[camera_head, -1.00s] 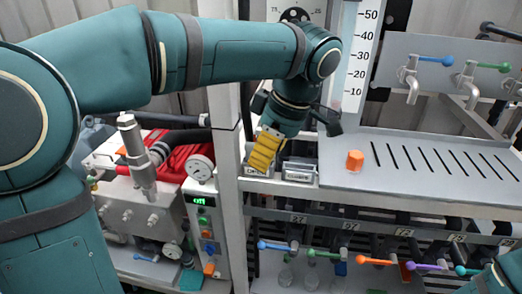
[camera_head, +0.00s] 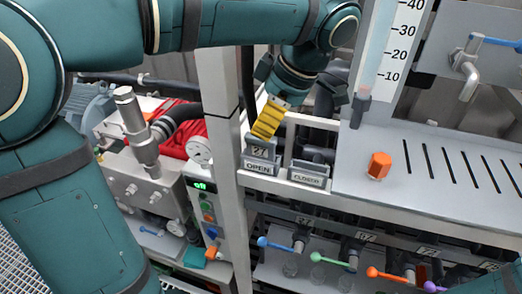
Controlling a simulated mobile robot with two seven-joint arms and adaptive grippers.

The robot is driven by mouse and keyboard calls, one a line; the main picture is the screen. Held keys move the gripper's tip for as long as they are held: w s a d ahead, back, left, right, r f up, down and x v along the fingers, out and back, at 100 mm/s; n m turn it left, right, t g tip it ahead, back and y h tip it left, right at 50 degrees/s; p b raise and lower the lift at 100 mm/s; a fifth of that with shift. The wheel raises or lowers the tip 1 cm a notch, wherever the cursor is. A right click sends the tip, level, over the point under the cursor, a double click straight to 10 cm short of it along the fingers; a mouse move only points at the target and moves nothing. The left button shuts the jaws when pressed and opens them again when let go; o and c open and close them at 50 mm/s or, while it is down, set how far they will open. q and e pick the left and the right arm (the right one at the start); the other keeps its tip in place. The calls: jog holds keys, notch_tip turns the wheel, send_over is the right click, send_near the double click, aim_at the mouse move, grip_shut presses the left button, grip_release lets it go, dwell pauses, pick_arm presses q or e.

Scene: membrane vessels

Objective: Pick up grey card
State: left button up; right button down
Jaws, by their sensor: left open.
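A grey card (camera_head: 262,152) marked 27 stands upright in the left holder, labelled OPEN (camera_head: 258,168), on the shelf. Only its upper part shows above the label. My left gripper (camera_head: 308,112) is open and points down above the holders. A yellow ridged piece (camera_head: 268,119) at its left side is just above the card's top and overlaps it in the picture. I cannot tell whether it touches the card. The holder labelled CLOSED (camera_head: 308,178) is beside it on the right. My right gripper is out of view.
An orange hexagonal piece (camera_head: 379,165) stands on the slotted grey panel (camera_head: 435,165) to the right. A white upright post (camera_head: 224,150) is close to the left of the holders. Coloured valve handles (camera_head: 329,259) line the lower rack. A vertical scale (camera_head: 395,50) rises behind.

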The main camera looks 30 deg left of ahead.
aim_at(255, 140)
pick_arm(q)
jog(key=shift+s+b+x, duration=0.15)
jog(key=shift+b+x, duration=0.1)
jog(key=shift+x, duration=1.4)
jog(key=shift+s+b+x, duration=0.1)
jog(key=shift+b+x, duration=0.15)
jog(key=shift+x, duration=1.35)
jog(key=shift+a, duration=0.1)
grip_shut()
